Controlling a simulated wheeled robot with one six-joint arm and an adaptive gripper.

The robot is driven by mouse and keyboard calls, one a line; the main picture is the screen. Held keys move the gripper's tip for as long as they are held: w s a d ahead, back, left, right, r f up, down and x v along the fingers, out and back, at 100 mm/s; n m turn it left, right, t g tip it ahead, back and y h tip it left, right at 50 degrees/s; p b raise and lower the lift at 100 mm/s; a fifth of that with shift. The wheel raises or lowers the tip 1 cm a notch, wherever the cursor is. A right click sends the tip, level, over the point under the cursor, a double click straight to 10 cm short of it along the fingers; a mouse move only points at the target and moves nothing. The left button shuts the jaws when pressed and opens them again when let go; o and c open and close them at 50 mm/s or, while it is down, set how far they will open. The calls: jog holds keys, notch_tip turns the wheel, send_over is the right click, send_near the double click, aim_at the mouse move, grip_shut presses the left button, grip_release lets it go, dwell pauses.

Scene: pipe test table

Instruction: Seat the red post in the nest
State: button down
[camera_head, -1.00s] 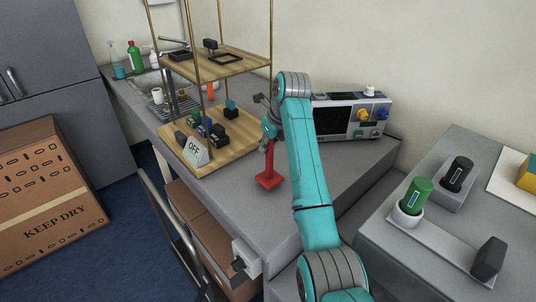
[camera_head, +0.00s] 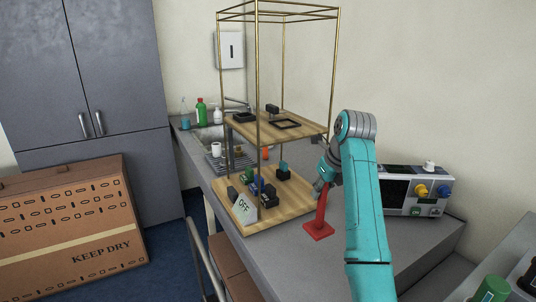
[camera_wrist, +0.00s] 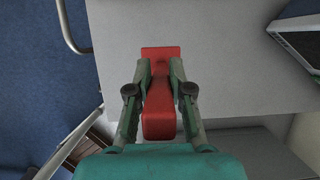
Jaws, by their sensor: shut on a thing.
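The red post (camera_head: 320,212) has a wide square foot and hangs foot down over the grey counter, slightly tilted. I cannot tell whether the foot touches the counter. My gripper (camera_head: 323,186) is shut on its upper part. In the wrist view, my gripper's two fingers (camera_wrist: 160,72) press on both sides of the red post (camera_wrist: 159,122). A black square frame (camera_head: 285,124) lies on the upper wooden shelf, left of and above my gripper. It may be the nest, but I cannot tell for sure.
The brass-posted rack has a lower shelf (camera_head: 290,207) with an OFF sign (camera_head: 244,210) and several small dark items. A black block (camera_head: 272,109) and a dark tray (camera_head: 244,117) share the upper shelf. An instrument box (camera_head: 412,190) stands right of my arm.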

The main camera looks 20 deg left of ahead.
aim_at(318, 218)
jog(key=shift+f, duration=0.1)
dwell(0.5)
jog(key=shift+f, duration=4.8)
jog(key=c, duration=1.1)
grip_release()
jog(key=shift+o, duration=0.2)
jog(key=shift+f, duration=0.1)
